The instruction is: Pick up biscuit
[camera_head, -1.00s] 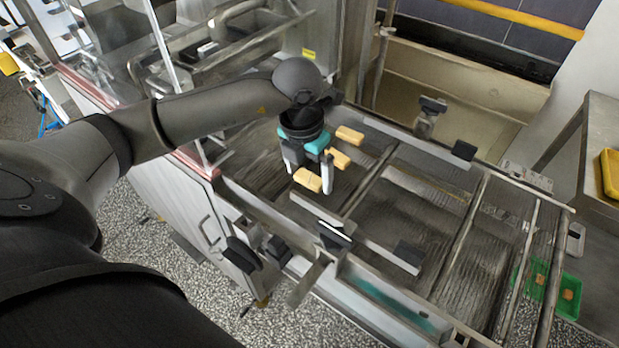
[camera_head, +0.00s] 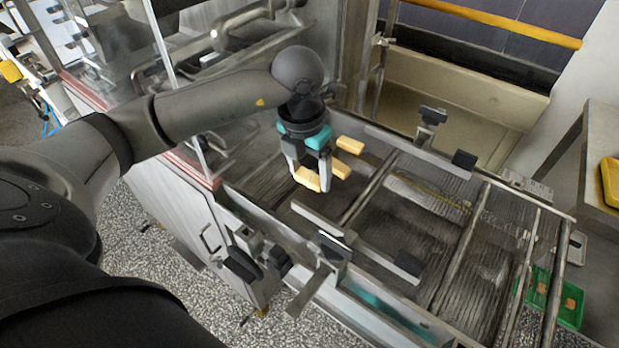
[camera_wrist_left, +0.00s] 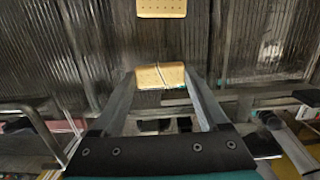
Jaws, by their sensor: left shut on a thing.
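My left gripper (camera_head: 311,180) reaches down over the mesh belt (camera_head: 400,215) and is shut on a pale yellow biscuit (camera_head: 307,179). In the left wrist view the biscuit (camera_wrist_left: 160,76) spans the gap between the two fingertips (camera_wrist_left: 161,80). Two more biscuits lie just behind the gripper in the head view, a nearer one (camera_head: 341,169) and a farther one (camera_head: 350,147). One loose biscuit (camera_wrist_left: 161,8) shows at the top edge of the left wrist view. I cannot tell whether the held biscuit still touches the belt. My right gripper is not in view.
Metal rails and black-ended brackets (camera_head: 331,245) border the belt. A glass-sided machine housing (camera_head: 180,150) stands left of the gripper. A green tray (camera_head: 572,318) with orange-brown pieces sits at the belt's far right end. The belt's right part is clear.

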